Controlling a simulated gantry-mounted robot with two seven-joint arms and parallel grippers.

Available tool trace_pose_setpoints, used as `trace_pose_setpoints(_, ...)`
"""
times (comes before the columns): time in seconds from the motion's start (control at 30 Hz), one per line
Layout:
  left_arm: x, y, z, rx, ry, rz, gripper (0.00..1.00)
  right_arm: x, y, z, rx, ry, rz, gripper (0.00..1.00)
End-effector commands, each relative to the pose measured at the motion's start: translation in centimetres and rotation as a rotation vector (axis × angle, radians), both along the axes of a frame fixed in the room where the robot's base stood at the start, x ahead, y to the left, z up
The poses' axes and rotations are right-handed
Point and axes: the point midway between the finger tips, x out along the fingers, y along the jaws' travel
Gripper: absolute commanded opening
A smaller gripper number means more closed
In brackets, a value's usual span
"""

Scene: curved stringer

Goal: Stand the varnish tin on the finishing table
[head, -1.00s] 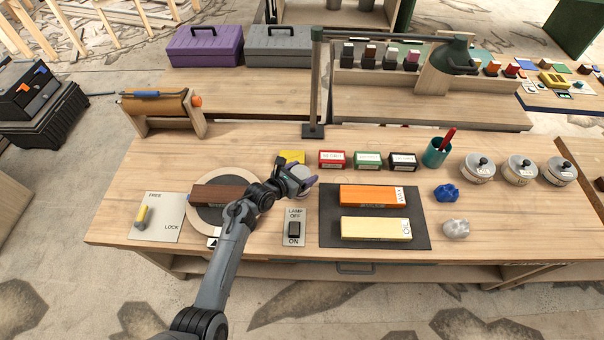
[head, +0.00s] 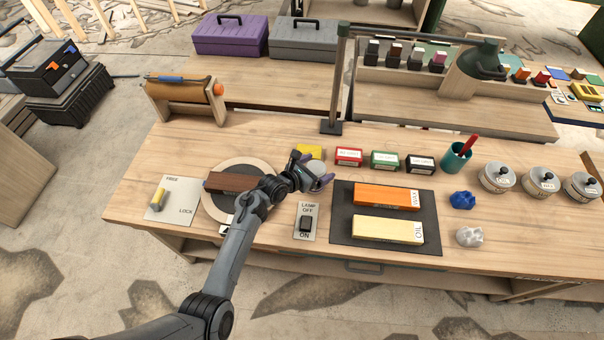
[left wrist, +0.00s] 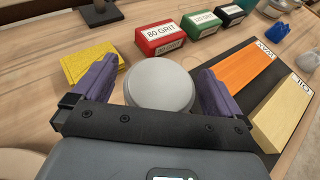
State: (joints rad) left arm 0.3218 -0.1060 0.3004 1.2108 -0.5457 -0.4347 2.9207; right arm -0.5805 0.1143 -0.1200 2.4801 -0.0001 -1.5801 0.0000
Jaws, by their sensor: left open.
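A round tin with a plain pale grey lid (left wrist: 160,86), which I take to be the varnish tin, stands on the front bench in the left wrist view. No label on it shows. My left gripper (left wrist: 157,76) is open, with one purple finger on each side of the tin. Both fingers look apart from the tin. In the head view my left gripper (head: 320,182) is low over the bench, between the sanding blocks and the lamp switch, and hides most of the tin. My right gripper is not in view. I cannot tell which table is the finishing table.
A yellow block (left wrist: 90,62) and a red 80 grit block (left wrist: 160,38) sit just behind the tin. A dark mat (head: 343,232) with orange and yellow stones lies to the right. The lamp switch (head: 305,222) is in front. A lamp post (head: 339,85) stands behind.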

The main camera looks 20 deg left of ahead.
Motion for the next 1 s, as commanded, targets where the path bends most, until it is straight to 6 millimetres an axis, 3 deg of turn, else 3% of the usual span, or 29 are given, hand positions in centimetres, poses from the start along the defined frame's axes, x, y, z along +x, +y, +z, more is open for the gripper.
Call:
trace_pose_setpoints(0.5, -7.6, 3.0, 3.6, 0.002, 0.000, 0.001, 1.00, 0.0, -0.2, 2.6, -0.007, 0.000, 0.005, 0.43)
trace_pose_setpoints(0.83, -9.7, 3.9, 4.2, 0.021, 0.000, -0.006, 1.00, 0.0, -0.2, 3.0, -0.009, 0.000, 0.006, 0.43)
trace_pose_setpoints(1.0, -11.0, 4.8, 3.6, 0.216, -0.006, -0.061, 1.00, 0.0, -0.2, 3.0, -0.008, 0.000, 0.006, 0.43)
